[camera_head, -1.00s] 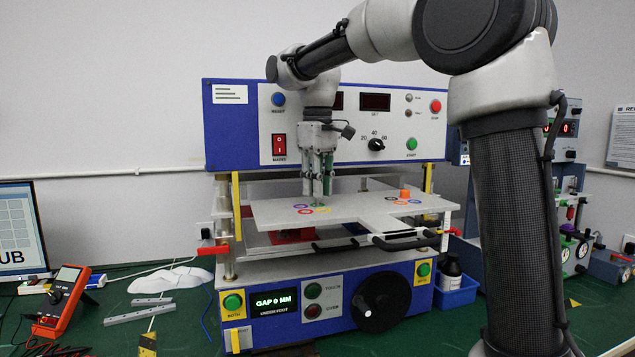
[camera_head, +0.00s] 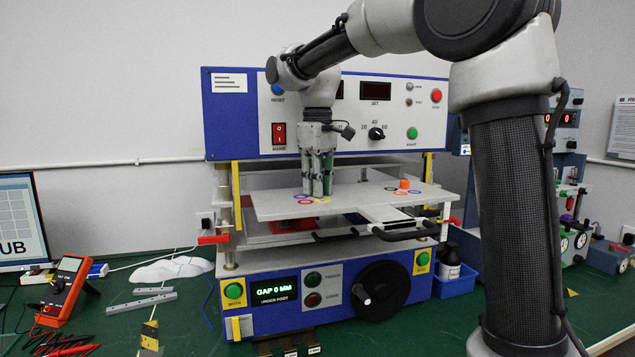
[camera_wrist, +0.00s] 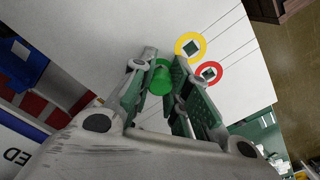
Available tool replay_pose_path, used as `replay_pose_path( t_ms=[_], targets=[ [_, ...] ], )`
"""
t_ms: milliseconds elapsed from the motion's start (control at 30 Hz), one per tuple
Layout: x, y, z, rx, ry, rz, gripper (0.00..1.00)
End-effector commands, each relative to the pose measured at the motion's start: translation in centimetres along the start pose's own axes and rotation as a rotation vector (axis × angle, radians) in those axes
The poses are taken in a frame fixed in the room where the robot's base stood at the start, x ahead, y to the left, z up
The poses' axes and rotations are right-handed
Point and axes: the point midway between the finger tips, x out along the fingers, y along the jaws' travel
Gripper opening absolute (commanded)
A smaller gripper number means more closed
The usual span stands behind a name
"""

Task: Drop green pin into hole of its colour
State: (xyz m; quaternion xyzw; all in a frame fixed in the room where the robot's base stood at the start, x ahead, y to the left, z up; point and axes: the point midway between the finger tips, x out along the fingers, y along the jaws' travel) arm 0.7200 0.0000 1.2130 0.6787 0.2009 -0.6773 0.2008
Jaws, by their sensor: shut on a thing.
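My gripper (camera_head: 318,192) is low over the left part of the white plate (camera_head: 350,206) on the machine. In the wrist view my gripper (camera_wrist: 160,84) is shut on the green pin (camera_wrist: 161,77), whose round end shows between the two fingers. The wrist view shows a yellow ring (camera_wrist: 179,45) and a red ring (camera_wrist: 219,73) on the plate, each around a dark square, up and right of the pin.
An orange pin (camera_head: 404,184) stands on the plate's right part, near several coloured rings. The machine's blue upper panel (camera_head: 236,125) rises close behind my gripper. Black handles (camera_head: 405,233) stick out in front of the plate.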

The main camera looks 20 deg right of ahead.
Motion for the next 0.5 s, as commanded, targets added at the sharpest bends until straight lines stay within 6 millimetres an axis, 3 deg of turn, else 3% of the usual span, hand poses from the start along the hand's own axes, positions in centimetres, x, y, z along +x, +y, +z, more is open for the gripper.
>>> replay_pose_path(
  t_ms=[200, 233, 367, 500],
  targets=[
    [0.66, -0.02, 0.03, 0.000, -0.003, -0.001, 0.00],
    [0.69, -0.02, 0.03, 0.000, -0.003, -0.001, 0.19],
    [0.68, -0.02, 0.02, 0.000, -0.003, -0.001, 0.42],
    [0.68, -0.02, 0.02, 0.000, -0.003, -0.002, 0.42]
  ],
)
